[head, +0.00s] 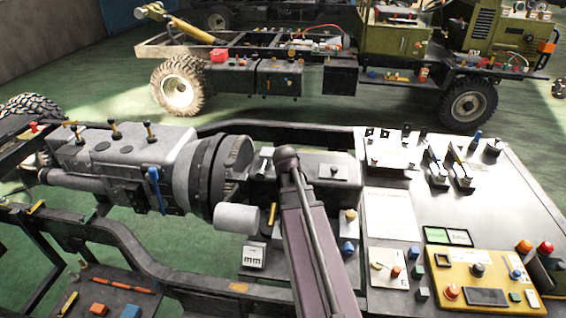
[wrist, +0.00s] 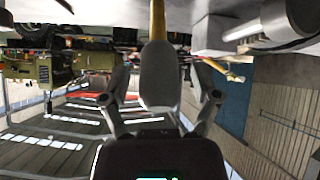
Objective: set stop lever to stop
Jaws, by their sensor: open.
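No part carries a readable stop lever label, so I cannot tell for sure which lever it is. In the wrist view my gripper (wrist: 160,68) is open, its jointed fingers spread left and right. A yellow stick-like part (wrist: 158,18) shows at the top middle, beyond a grey rounded piece in the centre. I cannot tell whether the gripper touches it. In the head view a blue-handled lever (head: 155,180) is on the engine's near side. A yellow lever (head: 271,214) stands beside the gearbox. My purple arm link rises in front; my fingers cannot be made out there.
The grey engine (head: 125,155) fills the left of the chassis frame. A control panel (head: 440,205) with levers, knobs and a yellow button box (head: 485,280) stands at right. A green truck chassis (head: 300,72) is behind. Open green floor (head: 235,115) lies between them.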

